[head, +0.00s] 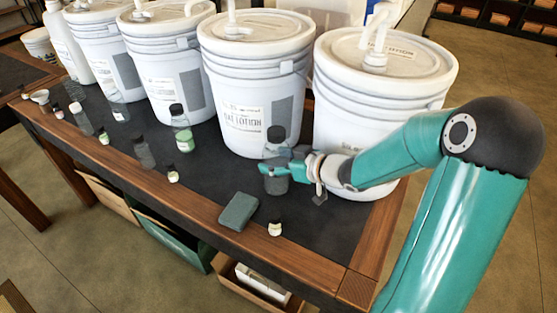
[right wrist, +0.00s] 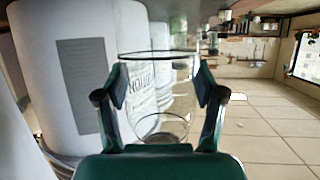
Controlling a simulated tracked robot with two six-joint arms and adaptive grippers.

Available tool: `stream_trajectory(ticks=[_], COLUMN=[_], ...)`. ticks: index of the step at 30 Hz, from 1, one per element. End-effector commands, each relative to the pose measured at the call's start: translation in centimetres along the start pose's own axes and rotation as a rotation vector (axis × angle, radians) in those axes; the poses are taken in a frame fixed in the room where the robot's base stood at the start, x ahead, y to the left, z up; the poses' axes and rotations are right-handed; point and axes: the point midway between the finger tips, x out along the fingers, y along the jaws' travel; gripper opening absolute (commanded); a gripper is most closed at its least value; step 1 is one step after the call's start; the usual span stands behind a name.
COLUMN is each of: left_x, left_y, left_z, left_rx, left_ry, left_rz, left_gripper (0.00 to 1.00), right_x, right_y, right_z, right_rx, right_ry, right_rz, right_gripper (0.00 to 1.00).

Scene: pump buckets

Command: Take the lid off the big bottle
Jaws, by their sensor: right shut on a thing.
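My right gripper (head: 277,173) is shut on a clear, dark-looking bottle (head: 276,184) near the front right of the table, before the right-hand buckets. In the right wrist view, the clear bottle (right wrist: 158,95) stands between the two fingers of the gripper (right wrist: 162,92), with a dark ring at its top edge. Another clear bottle (head: 182,132) with a black cap and pale green contents stands further left, apart from the gripper. My left gripper is not in view.
Several white pump buckets (head: 255,85) line the back of the table. More small bottles, such as one at left (head: 145,152), stand along the mat.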

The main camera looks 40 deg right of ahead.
Motion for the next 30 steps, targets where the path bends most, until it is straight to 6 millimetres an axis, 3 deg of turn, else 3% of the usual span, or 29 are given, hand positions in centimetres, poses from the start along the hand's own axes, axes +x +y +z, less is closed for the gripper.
stream_trajectory(ticks=[8,21,30], left_x=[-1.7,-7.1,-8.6], left_y=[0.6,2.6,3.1], left_z=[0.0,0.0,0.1], left_rx=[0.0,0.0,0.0], left_ry=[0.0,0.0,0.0], left_rz=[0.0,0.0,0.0], left_gripper=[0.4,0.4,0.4], right_x=[-1.6,-6.1,-7.4], right_y=[0.0,-0.1,-0.1], right_z=[-4.0,-14.9,-17.9], right_rx=[-0.006,-0.006,-0.002], right_ry=[0.005,0.004,0.001], right_rz=[0.001,0.001,0.001], right_gripper=[0.34,0.34,0.34])
